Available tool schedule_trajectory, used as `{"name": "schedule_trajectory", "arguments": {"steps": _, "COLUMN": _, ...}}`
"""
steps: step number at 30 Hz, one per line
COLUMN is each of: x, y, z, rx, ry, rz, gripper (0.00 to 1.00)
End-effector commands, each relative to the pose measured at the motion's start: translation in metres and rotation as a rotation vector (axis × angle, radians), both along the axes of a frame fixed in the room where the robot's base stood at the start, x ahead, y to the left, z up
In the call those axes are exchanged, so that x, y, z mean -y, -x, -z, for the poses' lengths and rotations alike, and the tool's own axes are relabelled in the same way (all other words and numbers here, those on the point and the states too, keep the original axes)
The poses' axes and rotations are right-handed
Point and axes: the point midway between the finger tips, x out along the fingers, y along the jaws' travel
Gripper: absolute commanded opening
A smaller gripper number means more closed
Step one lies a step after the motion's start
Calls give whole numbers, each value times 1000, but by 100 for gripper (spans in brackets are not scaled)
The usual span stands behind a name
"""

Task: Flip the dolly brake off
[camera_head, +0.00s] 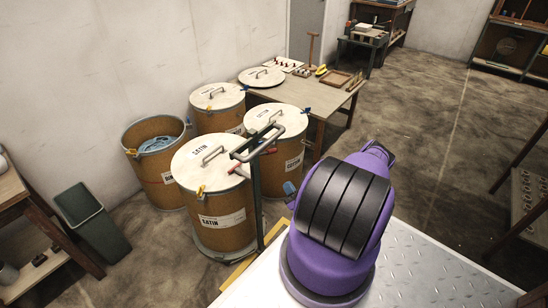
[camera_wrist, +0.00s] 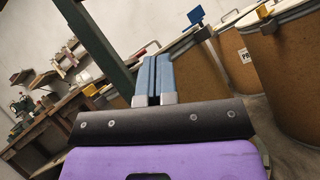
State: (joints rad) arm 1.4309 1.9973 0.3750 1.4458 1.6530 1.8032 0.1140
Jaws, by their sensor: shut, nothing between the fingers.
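The dolly's push handle (camera_head: 258,142) is a grey bar on a dark green post. The post stands against the front drum marked SATIN (camera_head: 217,232). A dark green post, likely the same one, slants across the upper left of the wrist view (camera_wrist: 97,40). I cannot make out the brake in either view; the dolly's base is mostly hidden. In the wrist view, my gripper (camera_wrist: 153,62) has its two blue fingers side by side, shut and empty. In the head view, only a bit of blue finger (camera_head: 289,188) shows, right of the post; my purple arm hides the rest.
More drums (camera_head: 277,125) with latched lids stand close behind; one is open (camera_head: 157,165) with blue material inside. A worktable (camera_head: 262,93) with tools stands behind them. A grey-green bin (camera_head: 93,223) stands at the left. The floor (camera_head: 412,125) at the upper right is clear.

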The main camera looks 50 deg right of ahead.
Motion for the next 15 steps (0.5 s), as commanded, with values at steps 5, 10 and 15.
{"name": "schedule_trajectory", "arguments": {"steps": 5, "x": 0, "y": 0, "z": 0, "rx": 0, "ry": 0, "rz": 0, "gripper": 0}}
{"name": "schedule_trajectory", "arguments": {"steps": 10, "x": 1, "y": -6, "z": -4, "rx": 0, "ry": 1, "rz": -2, "gripper": 0}}
{"name": "schedule_trajectory", "arguments": {"steps": 15, "x": 5, "y": -27, "z": -16, "rx": 1, "ry": 2, "rz": -3, "gripper": 0}}
